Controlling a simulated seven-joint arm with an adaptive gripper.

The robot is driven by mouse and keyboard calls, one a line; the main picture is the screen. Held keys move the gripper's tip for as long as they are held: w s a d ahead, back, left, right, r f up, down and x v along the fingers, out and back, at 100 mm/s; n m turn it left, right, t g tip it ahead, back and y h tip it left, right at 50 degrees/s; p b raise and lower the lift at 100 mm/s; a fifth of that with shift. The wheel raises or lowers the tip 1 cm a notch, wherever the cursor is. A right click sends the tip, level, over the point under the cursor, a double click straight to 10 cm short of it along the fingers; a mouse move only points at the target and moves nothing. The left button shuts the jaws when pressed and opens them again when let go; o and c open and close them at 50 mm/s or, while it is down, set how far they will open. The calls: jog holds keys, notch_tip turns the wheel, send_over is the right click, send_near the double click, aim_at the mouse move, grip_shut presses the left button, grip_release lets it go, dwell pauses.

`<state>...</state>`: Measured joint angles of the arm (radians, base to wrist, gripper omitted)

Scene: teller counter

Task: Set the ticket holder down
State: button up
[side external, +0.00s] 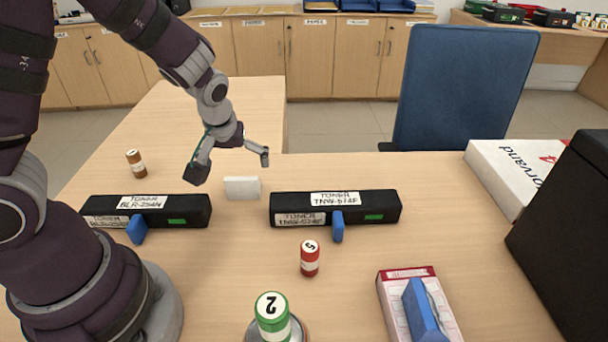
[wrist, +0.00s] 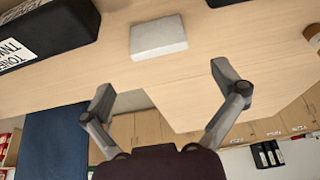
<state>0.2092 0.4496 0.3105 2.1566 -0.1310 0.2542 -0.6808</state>
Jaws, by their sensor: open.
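A small white block (side external: 242,187), which I take to be the ticket holder, stands on the desk between two black toner boxes. In the wrist view the white block (wrist: 158,38) lies beyond my fingertips, apart from both fingers. My gripper (side external: 230,165) is open and empty. It hangs just above and behind the block in the side view. In the wrist view my gripper (wrist: 164,88) has its two fingers spread wide with only desk between them.
Toner boxes stand left (side external: 185,210) and right (side external: 385,205) of the block. A red cylinder (side external: 310,260), a green-topped one (side external: 272,312) and a brown one (side external: 136,163) stand around. A pink-and-white box (side external: 393,300) and black case (side external: 565,230) are right. A blue chair (side external: 465,85) stands behind.

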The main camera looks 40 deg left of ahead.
jog(key=s+d+r+m+t+h, duration=0.1)
jog(key=s+d+r+m, duration=0.2)
jog(key=s+r+m, duration=0.1)
jog(key=s+d+r+m+t+h, duration=0.1)
jog(key=s+d+r+m, duration=0.3)
jog(key=r, duration=0.5)
jog(key=shift+s+r+m+h, duration=0.25)
jog(key=shift+s+m+h, duration=0.3)
jog(key=shift+s, duration=0.65)
